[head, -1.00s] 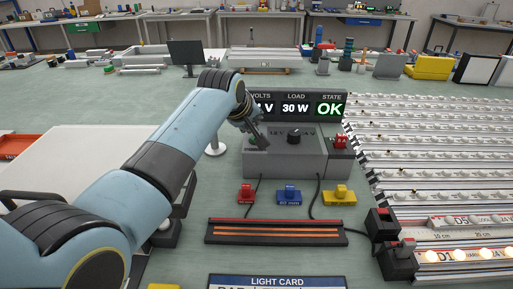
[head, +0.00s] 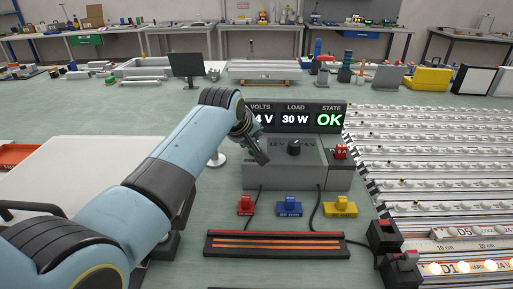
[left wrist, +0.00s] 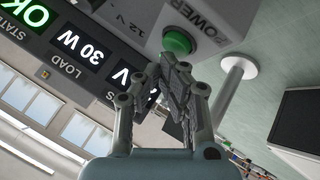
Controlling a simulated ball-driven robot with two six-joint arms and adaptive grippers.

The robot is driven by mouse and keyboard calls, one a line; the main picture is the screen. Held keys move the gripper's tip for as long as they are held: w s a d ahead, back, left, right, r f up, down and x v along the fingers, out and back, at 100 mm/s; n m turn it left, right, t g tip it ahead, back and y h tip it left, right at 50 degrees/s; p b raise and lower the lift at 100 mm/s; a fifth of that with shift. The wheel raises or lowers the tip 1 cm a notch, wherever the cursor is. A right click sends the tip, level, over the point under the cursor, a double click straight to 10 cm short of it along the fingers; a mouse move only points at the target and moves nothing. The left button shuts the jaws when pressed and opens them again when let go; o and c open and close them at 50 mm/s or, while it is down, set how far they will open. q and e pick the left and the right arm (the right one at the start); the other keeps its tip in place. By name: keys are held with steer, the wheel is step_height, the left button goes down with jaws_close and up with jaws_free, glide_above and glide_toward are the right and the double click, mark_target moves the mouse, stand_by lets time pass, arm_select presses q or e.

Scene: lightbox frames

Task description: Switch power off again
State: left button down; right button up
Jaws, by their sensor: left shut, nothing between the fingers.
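The grey power supply (head: 275,179) stands on the bench, with a black knob (head: 294,147) on top. Its green button (left wrist: 178,42), beside the word POWER, shows in the left wrist view; in the head view my gripper hides it. My left gripper (head: 262,160) is shut and empty over the left part of the supply. In the left wrist view its fingertips (left wrist: 178,70) are close to the button; I cannot tell whether they touch. The display (head: 295,117) shows 30 W and a green OK; the volts figure is partly hidden. My right gripper is not in view.
Red (head: 245,205), blue (head: 289,206) and yellow (head: 341,206) connectors lie in front of the supply. Light strips (head: 430,180) fill the right side, with lit lamps (head: 462,268) at the front. A black tray with orange bars (head: 275,243) lies at front centre.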

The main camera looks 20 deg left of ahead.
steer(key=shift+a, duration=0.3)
arm_select(q)
steer(key=shift+f, duration=0.1)
steer(key=shift+f, duration=0.35)
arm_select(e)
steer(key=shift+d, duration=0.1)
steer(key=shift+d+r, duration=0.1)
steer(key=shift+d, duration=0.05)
arm_select(q)
steer(key=shift+r+p, duration=0.4)
steer(key=shift+p, duration=0.25)
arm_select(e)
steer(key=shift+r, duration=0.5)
arm_select(q)
steer(key=shift+r, duration=0.1)
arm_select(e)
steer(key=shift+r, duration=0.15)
